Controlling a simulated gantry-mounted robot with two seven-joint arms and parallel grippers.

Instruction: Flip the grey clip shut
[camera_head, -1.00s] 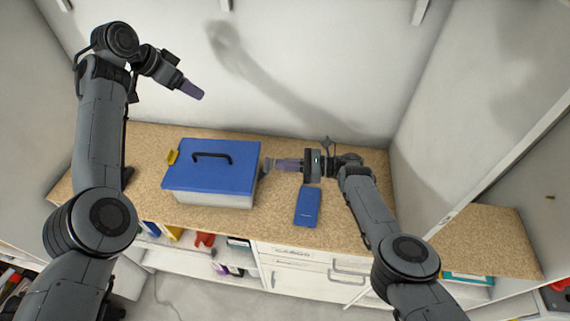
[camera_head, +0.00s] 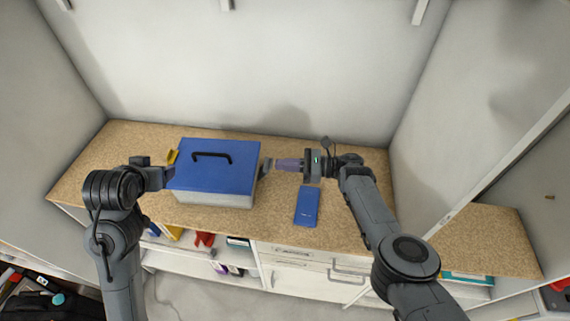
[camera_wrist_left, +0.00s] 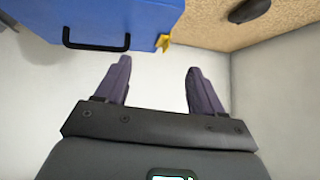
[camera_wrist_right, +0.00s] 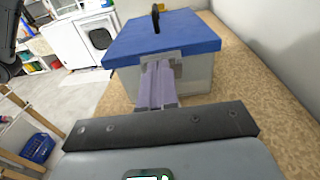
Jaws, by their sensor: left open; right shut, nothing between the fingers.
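A box with a blue lid (camera_head: 218,168), black handle and pale body stands on the counter. The grey clip (camera_head: 265,167) is on the box's right side; in the right wrist view the grey clip (camera_wrist_right: 162,56) shows at the lid edge, partly hidden by my fingers. My right gripper (camera_head: 278,165) is shut and empty, its tips at the clip; contact is hard to tell. A yellow clip (camera_head: 172,156) sticks out on the box's left side and shows in the left wrist view (camera_wrist_left: 163,41). My left gripper (camera_wrist_left: 158,75) is open and empty, close to the box's left side.
A blue flat case (camera_head: 306,207) lies on the counter (camera_head: 355,215) right of the box, below my right gripper. White walls stand behind and at the sides. Shelves and drawers (camera_head: 310,275) are under the counter. Bare counter shows left of the box.

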